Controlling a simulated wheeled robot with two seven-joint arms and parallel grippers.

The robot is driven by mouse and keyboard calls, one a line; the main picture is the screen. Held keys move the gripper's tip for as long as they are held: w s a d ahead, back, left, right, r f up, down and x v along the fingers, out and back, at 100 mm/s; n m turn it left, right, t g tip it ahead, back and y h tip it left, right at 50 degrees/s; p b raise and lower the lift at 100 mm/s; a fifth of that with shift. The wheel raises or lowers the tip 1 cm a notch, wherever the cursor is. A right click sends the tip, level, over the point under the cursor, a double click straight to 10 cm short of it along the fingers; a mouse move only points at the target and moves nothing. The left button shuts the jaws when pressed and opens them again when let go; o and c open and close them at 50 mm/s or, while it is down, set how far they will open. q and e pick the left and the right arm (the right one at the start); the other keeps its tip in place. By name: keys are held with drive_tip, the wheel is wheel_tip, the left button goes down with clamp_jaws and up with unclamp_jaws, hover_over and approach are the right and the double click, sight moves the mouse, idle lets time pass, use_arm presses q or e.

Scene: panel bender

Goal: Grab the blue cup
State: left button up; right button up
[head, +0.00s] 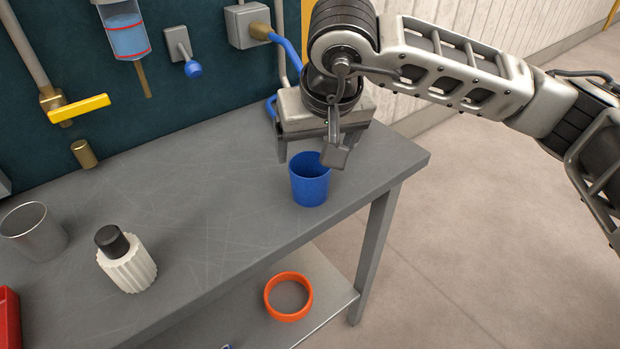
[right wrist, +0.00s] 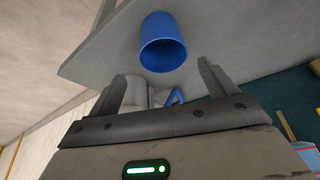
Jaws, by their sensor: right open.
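The blue cup (head: 309,181) stands upright on the grey workbench (head: 210,212), close to its right end. My right gripper (head: 312,155) is above and just behind the cup in the head view, with its fingers apart. One finger hangs to the left of the cup's rim and the other overlaps the rim's right side in the picture. In the right wrist view the blue cup (right wrist: 163,43) lies beyond the open fingertips (right wrist: 165,80), and nothing is between the fingers. My left gripper is not in view.
A white ribbed bottle with a black cap (head: 127,260) and a grey metal cup (head: 34,231) stand on the left of the bench. A yellow-handled valve (head: 78,108) is on the back panel.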

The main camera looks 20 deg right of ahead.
sight(310, 168)
drive_tip(key=x, duration=0.2)
drive_tip(key=p+x, duration=0.1)
drive_tip(key=x, duration=0.3)
drive_tip(key=shift+s+a+f, duration=0.2)
drive_tip(key=shift+a+f, duration=0.1)
drive_tip(key=c, duration=1.1)
